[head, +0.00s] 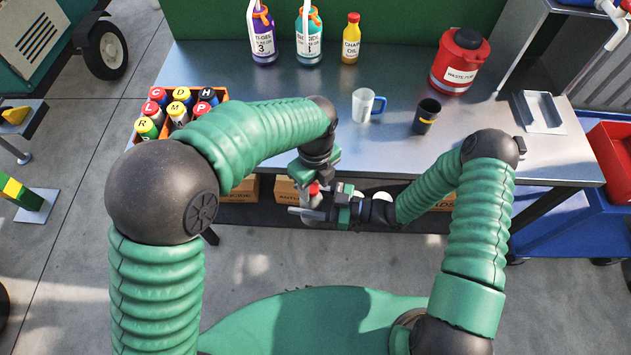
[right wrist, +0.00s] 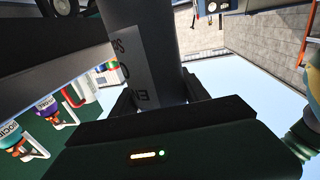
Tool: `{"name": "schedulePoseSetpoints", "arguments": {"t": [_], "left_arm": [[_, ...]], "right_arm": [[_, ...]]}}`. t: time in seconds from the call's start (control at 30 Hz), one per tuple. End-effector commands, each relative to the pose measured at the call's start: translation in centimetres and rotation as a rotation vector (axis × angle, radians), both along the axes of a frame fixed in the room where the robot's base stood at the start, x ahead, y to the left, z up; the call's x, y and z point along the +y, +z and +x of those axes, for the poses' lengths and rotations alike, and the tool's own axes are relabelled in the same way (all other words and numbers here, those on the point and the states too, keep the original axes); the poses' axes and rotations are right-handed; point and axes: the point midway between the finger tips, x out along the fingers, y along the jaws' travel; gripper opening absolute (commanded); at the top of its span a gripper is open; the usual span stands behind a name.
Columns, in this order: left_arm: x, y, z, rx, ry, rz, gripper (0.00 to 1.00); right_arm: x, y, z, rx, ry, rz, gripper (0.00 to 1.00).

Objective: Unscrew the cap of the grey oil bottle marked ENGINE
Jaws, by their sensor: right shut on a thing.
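The grey oil bottle (right wrist: 150,45) fills the middle of the right wrist view, with a pale label (right wrist: 132,75) that partly reads "EN". My right gripper (right wrist: 161,97) is shut on the bottle's body. In the head view, my right gripper (head: 309,210) holds the bottle in front of the bench's front edge. A small red cap (head: 314,188) shows above the right gripper. My left gripper (head: 315,175) is directly above the cap, pointing down. Its fingers are too small and covered to tell whether they grip the cap. Most of the bottle is hidden in the head view.
The metal bench (head: 270,75) carries a crate of coloured-cap bottles (head: 224,94), a white mug (head: 363,105), a black cup (head: 426,117), a red waste can (head: 460,62), a yellow bottle (head: 351,40) and a metal tray (head: 538,112). Cardboard boxes (head: 287,190) stand below.

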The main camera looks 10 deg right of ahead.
Motion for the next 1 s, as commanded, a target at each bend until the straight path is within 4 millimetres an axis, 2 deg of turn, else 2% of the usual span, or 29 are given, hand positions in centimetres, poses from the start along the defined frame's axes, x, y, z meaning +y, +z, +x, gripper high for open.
{"name": "schedulePoseSetpoints", "arguments": {"t": [0.03, 0.27, 0.4, 0.43, 0.57, 0.9, 1.0], "left_arm": [[-0.11, 0.05, 0.05, -0.002, 0.0, -0.003, 0.33], [-0.34, 0.12, 0.12, -0.006, -0.001, -0.007, 0.02], [-0.49, 0.18, 0.17, -0.008, -0.002, -0.01, 0.0], [-0.5, 0.19, 0.16, -0.008, -0.002, -0.01, 0.37], [-0.46, 0.19, 0.15, -0.007, -0.002, -0.01, 0.54], [-0.23, 0.13, 0.08, -0.004, -0.001, -0.005, 0.55], [-0.26, 0.86, 0.15, -0.006, 0.0, -0.006, 0.55]], "right_arm": [[0.08, 0.05, -0.06, -0.001, 0.002, 0.001, 0.0], [0.17, 0.08, -0.16, -0.002, 0.007, 0.002, 0.0], [0.26, 0.1, -0.25, -0.002, 0.01, 0.003, 0.0], [0.28, 0.1, -0.28, -0.002, 0.011, 0.003, 0.0], [0.26, 0.08, -0.27, -0.002, 0.01, 0.003, 0.0], [0.1, 0.05, -0.11, -0.001, 0.004, 0.002, 0.0], [0.07, 0.06, -0.09, -0.002, 0.004, 0.002, 0.0]]}}
